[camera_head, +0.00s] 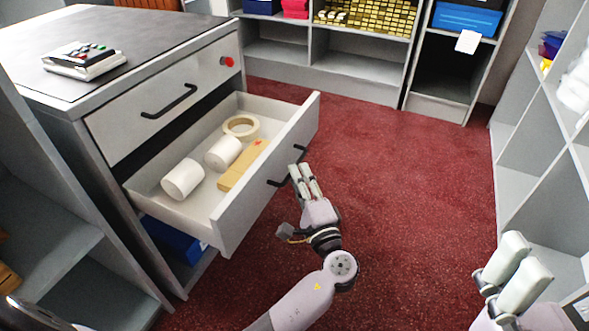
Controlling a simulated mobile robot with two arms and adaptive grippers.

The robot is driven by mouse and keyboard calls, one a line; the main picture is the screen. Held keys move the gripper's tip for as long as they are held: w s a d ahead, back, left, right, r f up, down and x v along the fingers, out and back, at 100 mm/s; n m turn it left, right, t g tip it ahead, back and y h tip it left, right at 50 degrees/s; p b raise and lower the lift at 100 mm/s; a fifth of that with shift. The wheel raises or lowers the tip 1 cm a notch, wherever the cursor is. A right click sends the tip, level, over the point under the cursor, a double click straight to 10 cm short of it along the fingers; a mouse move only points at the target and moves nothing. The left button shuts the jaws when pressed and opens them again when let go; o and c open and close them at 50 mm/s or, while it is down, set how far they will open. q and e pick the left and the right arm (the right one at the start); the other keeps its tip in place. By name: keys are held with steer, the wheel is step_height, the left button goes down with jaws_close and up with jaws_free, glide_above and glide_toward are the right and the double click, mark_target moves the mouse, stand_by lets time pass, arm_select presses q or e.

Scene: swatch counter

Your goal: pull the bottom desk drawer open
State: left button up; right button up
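The desk's bottom drawer (217,219) is pulled far out below the shut top drawer (165,92). Its dark bar handle (277,183) is on the front panel, and the middle of the bar is hidden by my fingers. My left gripper (299,167) is at this handle, its fingers close together around the bar. Inside the drawer lie two white cylinders (182,178), a roll of tan tape (241,127) and a flat tan piece (242,166).
A calculator-like device (83,58) lies on the dark desk top. Below the drawer is an open space with a blue thing (173,236). Grey shelves stand at the back, left and right. A blue bin (466,19) is on the back shelf. The red carpet (410,170) is clear.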

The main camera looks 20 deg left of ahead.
arm_select(q)
steer(key=v, duration=0.8)
steer(key=shift+f, duration=0.15)
